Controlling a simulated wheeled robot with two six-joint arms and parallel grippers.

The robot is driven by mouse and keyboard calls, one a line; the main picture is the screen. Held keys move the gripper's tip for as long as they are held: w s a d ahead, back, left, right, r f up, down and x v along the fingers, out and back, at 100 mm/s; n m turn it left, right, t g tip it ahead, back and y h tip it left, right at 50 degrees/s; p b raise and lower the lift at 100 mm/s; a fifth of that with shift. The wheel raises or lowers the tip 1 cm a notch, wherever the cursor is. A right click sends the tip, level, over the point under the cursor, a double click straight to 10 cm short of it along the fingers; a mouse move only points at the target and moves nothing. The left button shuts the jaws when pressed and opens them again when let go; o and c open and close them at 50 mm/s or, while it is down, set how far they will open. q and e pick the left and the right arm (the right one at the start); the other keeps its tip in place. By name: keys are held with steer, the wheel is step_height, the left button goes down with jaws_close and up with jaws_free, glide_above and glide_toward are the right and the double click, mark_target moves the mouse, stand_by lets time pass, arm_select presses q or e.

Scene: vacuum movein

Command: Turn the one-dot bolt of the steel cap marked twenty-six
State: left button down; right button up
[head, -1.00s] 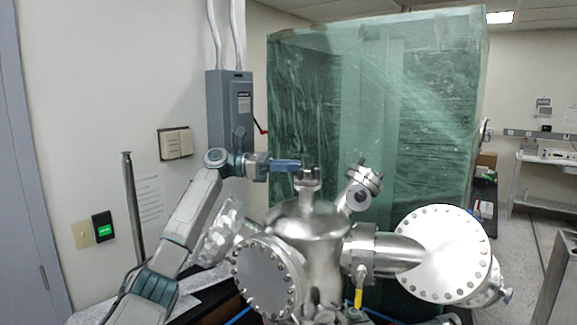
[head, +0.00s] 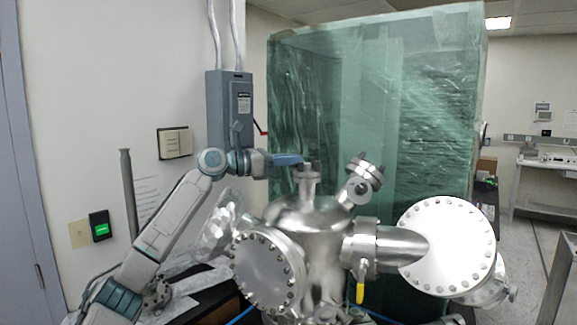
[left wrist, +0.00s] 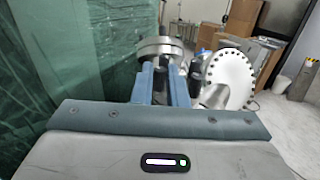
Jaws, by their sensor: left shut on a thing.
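The steel cap (head: 308,172) sits on the short upright neck on top of the steel chamber (head: 310,222). Dark bolts stand up at its rim. Neither the number twenty-six nor any dots can be read. My left gripper (head: 300,160) reaches in level from the left at the height of the bolt tops and is shut on a bolt of this cap. In the left wrist view the two blue fingers (left wrist: 163,82) stand close together in front of a round steel flange (left wrist: 160,48). The gripped bolt is mostly hidden by the fingers. My right gripper is not in view.
An angled port (head: 362,184) with dark bolts rises just right of the cap. A large round flange (head: 446,247) is at the right, and another (head: 264,272) at the lower left. A green-wrapped crate (head: 375,110) stands behind. A grey electrical box (head: 229,105) hangs on the wall.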

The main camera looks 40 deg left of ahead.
arm_select(q)
steer(key=shift+d+n+t+y, duration=0.15)
steer(key=shift+n+t+y, duration=0.25)
steer(key=shift+n+y, duration=0.3)
steer(key=shift+y, duration=0.3)
steer(key=c, duration=1.4)
jaws_free()
steer(key=shift+c, duration=0.2)
